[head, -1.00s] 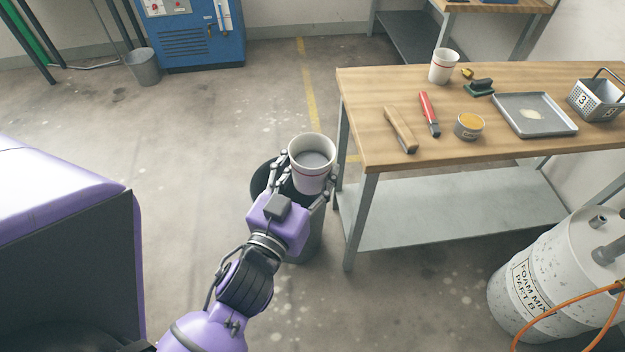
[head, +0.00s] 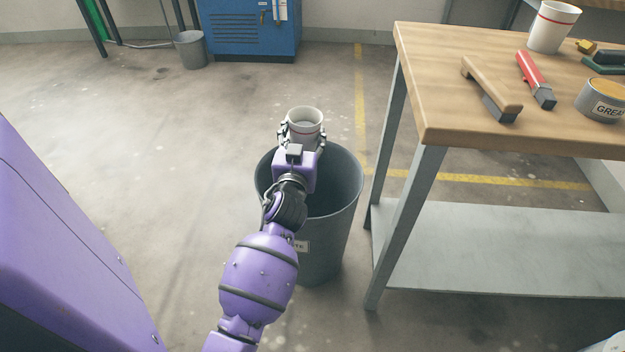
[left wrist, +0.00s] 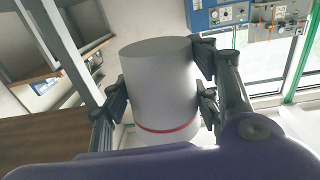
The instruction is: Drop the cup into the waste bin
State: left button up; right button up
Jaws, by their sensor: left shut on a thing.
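A white cup (head: 304,122) with a grey inside is held by my left gripper (head: 303,134), which is shut on it. The left wrist view shows the cup (left wrist: 160,90) with a red band, between the two fingers. The dark grey waste bin (head: 341,215) stands on the floor, its open mouth below and behind my wrist in the head view. The cup appears over the far side of the bin's rim; its exact height above the rim is hard to tell. My forearm hides part of the bin. My right gripper is not in view.
A wooden workbench (head: 450,95) with a lower shelf stands right of the bin. On it are another white cup (head: 552,27), a brush (head: 490,88), a red-handled tool (head: 535,75) and a grease tin (head: 602,100). A smaller bin (head: 191,50) stands far back.

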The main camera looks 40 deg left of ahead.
pick_arm(q)
jog(key=shift+n+g+y, duration=0.3)
jog(key=shift+y, duration=0.1)
jog(key=w+f+b, duration=0.1)
jog(key=w+a+f+b, duration=0.1)
jog(key=f, duration=0.1)
jog(key=shift+w+a+f, duration=0.1)
jog(key=shift+a+f, duration=0.1)
jog(key=shift+f, duration=0.1)
jog(key=shift+w+a+f, duration=0.2)
jog(key=shift+a+f, duration=0.05)
jog(key=shift+f, duration=0.05)
notch_tip(320, 180, down, 6)
jog(key=b, duration=0.4)
jog(key=shift+r+b, duration=0.2)
jog(key=shift+b, duration=0.15)
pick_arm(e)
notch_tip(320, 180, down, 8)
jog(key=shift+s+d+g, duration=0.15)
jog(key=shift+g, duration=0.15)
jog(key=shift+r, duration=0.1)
pick_arm(q)
jog(key=o, duration=1)
jog(key=shift+r, duration=0.15)
